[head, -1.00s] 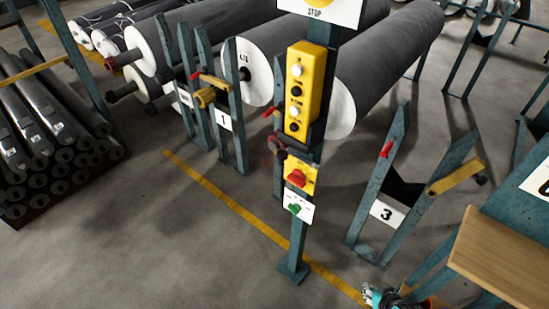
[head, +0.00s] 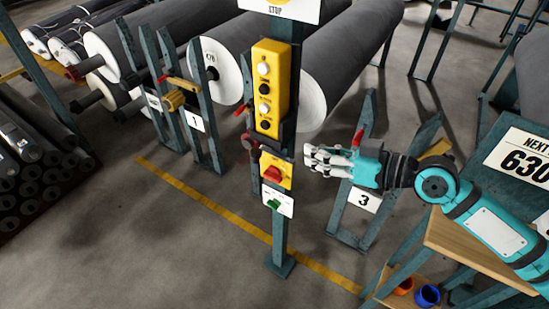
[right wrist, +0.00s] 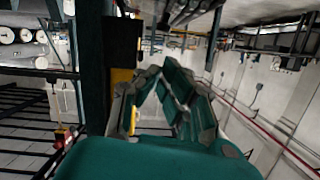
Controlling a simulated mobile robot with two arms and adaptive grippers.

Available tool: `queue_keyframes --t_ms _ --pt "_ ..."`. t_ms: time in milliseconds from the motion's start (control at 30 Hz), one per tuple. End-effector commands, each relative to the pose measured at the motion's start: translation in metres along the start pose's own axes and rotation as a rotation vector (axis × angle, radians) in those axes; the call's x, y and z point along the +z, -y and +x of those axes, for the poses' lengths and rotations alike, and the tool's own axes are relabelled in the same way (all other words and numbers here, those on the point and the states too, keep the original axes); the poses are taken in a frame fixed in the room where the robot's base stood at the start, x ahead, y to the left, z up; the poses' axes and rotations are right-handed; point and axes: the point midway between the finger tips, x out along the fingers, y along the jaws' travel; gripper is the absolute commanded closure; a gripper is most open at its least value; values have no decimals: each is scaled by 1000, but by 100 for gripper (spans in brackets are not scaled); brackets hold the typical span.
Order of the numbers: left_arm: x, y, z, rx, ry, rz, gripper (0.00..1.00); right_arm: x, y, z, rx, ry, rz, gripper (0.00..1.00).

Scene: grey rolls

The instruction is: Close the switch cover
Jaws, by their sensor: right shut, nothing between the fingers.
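A teal post carries a yellow button box (head: 270,90). Below it are a red rotary switch (head: 273,174) on a yellow plate and a green switch (head: 275,204) on a white plate. A dark red rounded part (head: 250,143) sticks out left of the post above the red switch; I cannot tell whether it belongs to the switch cover, which I cannot make out clearly. My right gripper (head: 310,158) is shut and empty, pointing left, just right of the red switch with a small gap in the picture. Its fingers also fill the middle of the right wrist view (right wrist: 160,75). My left gripper is not in view.
A stand marked 3 (head: 364,199) stands behind my right arm. A wooden-topped bench (head: 460,245) is at lower right, with an orange and a blue cup (head: 428,294) below. Large grey rolls (head: 350,60) lie behind the post. Floor at front left is clear.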

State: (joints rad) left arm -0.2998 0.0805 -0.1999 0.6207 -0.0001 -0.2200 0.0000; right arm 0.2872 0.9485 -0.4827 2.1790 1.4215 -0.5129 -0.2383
Motion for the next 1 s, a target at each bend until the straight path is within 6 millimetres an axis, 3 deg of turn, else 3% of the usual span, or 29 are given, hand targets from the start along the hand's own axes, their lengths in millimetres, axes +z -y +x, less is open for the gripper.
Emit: queue_keyframes --t_ms 467,533,700,1000 --pt "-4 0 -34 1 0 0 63 -3 0 94 0 -2 5 100" --pt "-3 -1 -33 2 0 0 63 14 0 97 2 6 7 100" --pt "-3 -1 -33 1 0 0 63 32 -1 102 3 2 3 100" --pt "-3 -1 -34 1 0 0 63 40 -1 103 2 1 1 100"
